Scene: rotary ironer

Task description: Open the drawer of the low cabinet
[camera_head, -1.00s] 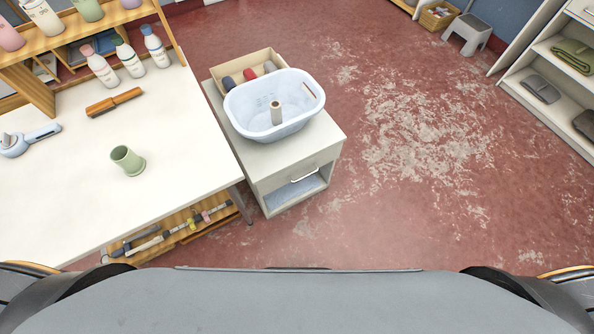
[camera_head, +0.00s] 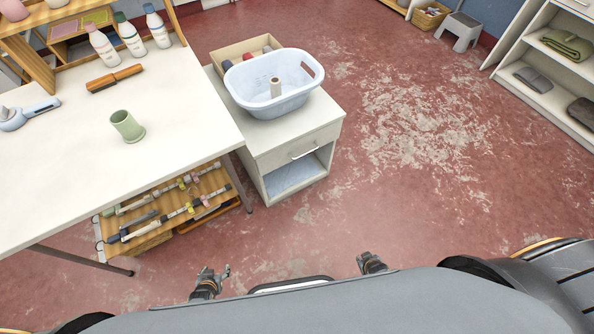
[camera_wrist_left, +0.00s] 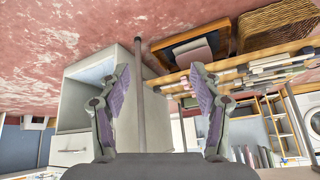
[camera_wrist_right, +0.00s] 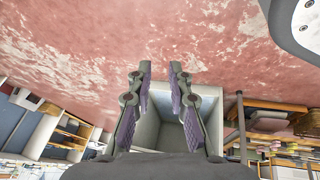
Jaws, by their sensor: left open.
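The low white cabinet (camera_head: 262,168) stands right of the table in the head view. Its drawer (camera_head: 296,149) looks shut, with a pale bar handle (camera_head: 304,153) on the front; below it is an open compartment. My left gripper (camera_head: 216,272) is open and empty near the lower edge of the head view, well short of the cabinet. In the left wrist view its fingers (camera_wrist_left: 161,80) are wide apart, with the cabinet (camera_wrist_left: 75,108) beyond. My right gripper (camera_head: 371,262) is partly hidden by my body. Its fingers (camera_wrist_right: 160,72) are apart and empty in the right wrist view.
A pale blue basin (camera_head: 272,84) and an open box (camera_head: 236,51) stand on the cabinet top. The white table (camera_head: 60,170) is on the left, with a leg (camera_head: 80,261) and a wooden rack (camera_head: 190,205) beneath it. The red floor (camera_head: 420,170) right of the cabinet is clear.

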